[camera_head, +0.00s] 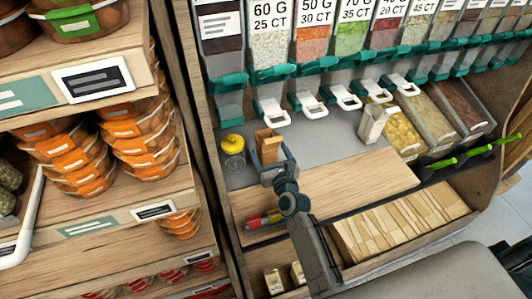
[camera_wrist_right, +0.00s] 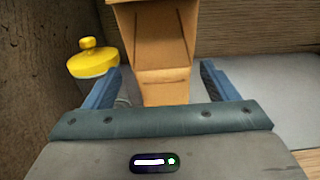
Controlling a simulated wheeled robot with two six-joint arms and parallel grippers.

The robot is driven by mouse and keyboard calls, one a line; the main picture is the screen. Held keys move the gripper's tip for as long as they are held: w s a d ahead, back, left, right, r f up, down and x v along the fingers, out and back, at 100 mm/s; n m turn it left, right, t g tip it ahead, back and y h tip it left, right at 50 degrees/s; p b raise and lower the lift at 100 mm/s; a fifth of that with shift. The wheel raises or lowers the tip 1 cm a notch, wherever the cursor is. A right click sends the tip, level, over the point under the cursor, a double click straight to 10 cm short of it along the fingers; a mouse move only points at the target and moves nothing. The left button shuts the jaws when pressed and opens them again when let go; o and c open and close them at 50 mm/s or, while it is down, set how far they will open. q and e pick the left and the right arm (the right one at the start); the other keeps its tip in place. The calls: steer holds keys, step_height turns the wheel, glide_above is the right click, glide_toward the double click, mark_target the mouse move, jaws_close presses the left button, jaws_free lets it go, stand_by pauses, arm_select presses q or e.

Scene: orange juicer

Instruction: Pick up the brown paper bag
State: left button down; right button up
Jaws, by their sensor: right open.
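The brown paper bag (camera_head: 268,146) stands upright and open-topped on the grey counter of the dispenser shelf. In the right wrist view the bag (camera_wrist_right: 155,45) fills the middle, with its lower part between the two fingers. My right gripper (camera_head: 271,160) is at the bag, its fingers open on either side; in the wrist view, gaps show between the gripper's fingers (camera_wrist_right: 161,75) and the bag. The gripper hides part of the bag's lower portion in the head view. My left gripper is not in view.
A yellow-lidded jar (camera_head: 233,150) stands just left of the bag, also in the wrist view (camera_wrist_right: 92,58). A wooden board (camera_head: 350,185) lies in front. Dispensers with white handles (camera_head: 311,106) hang behind. Flat paper bags (camera_head: 405,225) fill the lower shelf.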

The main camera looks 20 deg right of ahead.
mark_target(263, 135)
steer(key=w, duration=0.4)
steer(key=shift+d+r, duration=0.1)
steer(key=shift+d, duration=0.05)
steer(key=shift+w, duration=0.5)
steer(key=shift+s, duration=0.1)
steer(key=c, duration=0.6)
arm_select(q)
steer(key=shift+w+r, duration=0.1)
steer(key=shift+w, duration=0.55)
arm_select(e)
steer(key=c, duration=0.8)
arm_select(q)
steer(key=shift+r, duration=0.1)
arm_select(e)
steer(key=shift+r, duration=0.1)
steer(key=shift+c, duration=0.2)
